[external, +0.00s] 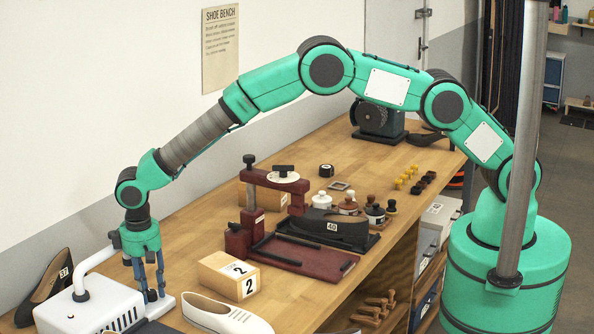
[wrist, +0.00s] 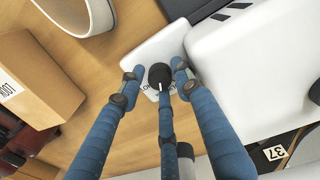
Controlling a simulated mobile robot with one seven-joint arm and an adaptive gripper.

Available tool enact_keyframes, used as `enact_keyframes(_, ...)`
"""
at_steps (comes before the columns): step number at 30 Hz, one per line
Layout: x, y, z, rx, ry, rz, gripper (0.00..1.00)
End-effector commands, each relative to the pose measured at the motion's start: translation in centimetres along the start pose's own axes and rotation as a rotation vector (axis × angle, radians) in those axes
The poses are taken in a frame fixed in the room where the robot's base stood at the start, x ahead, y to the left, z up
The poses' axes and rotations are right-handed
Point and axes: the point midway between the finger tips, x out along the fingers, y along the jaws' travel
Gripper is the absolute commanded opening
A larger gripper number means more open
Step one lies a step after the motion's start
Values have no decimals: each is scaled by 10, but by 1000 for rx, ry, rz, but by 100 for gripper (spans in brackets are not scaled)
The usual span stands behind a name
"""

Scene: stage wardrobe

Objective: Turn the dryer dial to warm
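The dryer (external: 92,310) is a white box with a curved white pipe at the lower left of the external view. Its white side also shows in the wrist view (wrist: 250,65). The dial (wrist: 160,75) is a round black knob with a light pointer line, on a white plate (wrist: 158,48) beside the dryer. Lettering on the plate is partly hidden, so I cannot read the setting. My gripper (wrist: 155,79) has blue fingers pointing down around the dial, with gaps visible at its left and right. It is open; the external view shows it low over the plate (external: 150,287).
A cardboard box marked 2 (external: 229,274) and a white shoe (external: 225,317) stand close to the right of my gripper. A dark shoe tagged 37 (external: 48,283) lies behind the dryer. A red press (external: 290,250) stands farther along the wooden bench (external: 185,225).

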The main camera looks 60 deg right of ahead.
Motion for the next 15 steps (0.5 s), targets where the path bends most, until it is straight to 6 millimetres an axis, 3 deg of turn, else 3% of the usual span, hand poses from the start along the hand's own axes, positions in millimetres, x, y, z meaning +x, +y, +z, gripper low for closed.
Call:
enact_keyframes(8, -4, 0, 0, 0, 1, 0, 33)
enact_keyframes(15, -25, 0, -1, 0, 3, -1, 33)
